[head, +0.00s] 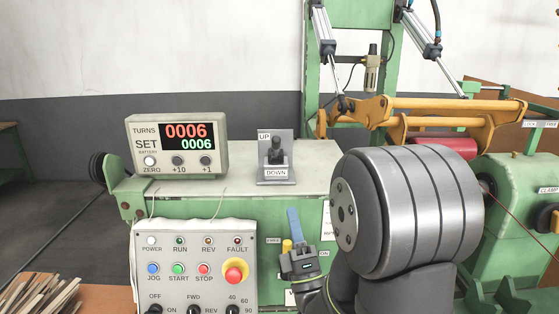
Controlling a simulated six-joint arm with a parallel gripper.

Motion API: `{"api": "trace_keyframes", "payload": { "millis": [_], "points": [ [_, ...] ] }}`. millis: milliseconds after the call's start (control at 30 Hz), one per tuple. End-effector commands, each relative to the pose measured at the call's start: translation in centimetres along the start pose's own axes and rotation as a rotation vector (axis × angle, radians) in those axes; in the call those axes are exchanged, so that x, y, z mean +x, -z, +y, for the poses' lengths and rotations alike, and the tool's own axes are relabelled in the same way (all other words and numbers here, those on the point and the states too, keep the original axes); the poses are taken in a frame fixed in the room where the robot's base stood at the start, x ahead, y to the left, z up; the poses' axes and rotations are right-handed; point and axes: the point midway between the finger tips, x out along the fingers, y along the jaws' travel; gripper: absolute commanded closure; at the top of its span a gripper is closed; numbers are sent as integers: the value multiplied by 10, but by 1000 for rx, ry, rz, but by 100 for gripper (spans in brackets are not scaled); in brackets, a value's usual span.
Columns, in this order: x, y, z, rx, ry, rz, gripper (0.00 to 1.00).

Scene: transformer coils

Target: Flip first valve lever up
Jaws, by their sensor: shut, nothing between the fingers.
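A blue lever (294,224) stands nearly upright on the green front of the machine, tilted a little to the left at its top. A small yellow part (287,245) sits just beside its lower end, at left. My gripper (298,251) is shut and empty, right at the lower end of the blue lever. It covers the lever's base, so I cannot tell whether they touch. Small labels flank it, partly hidden by my arm. Any other valve levers are hidden or out of sight.
A black lever (277,152) on an UP/DOWN plate and a turns counter (178,147) stand on the machine top (230,180). A control panel (195,270) with an emergency stop is left of my gripper. My arm hides much of the right side.

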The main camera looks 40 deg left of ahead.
Motion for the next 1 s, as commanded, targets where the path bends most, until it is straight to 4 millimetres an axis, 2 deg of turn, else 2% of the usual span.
{"api": "trace_keyframes", "payload": {
  "millis": [167, 500, 700, 833, 1000],
  "points": [
    [18, 0, 1, 0, -5, 0, 100],
    [90, 0, 1, 2, -6, 0, 100],
    [122, 0, 1, 2, -3, 0, 100],
    [134, 0, 1, 2, -1, 0, 100],
    [139, 0, 0, 2, 0, 0, 100]
  ]
}}
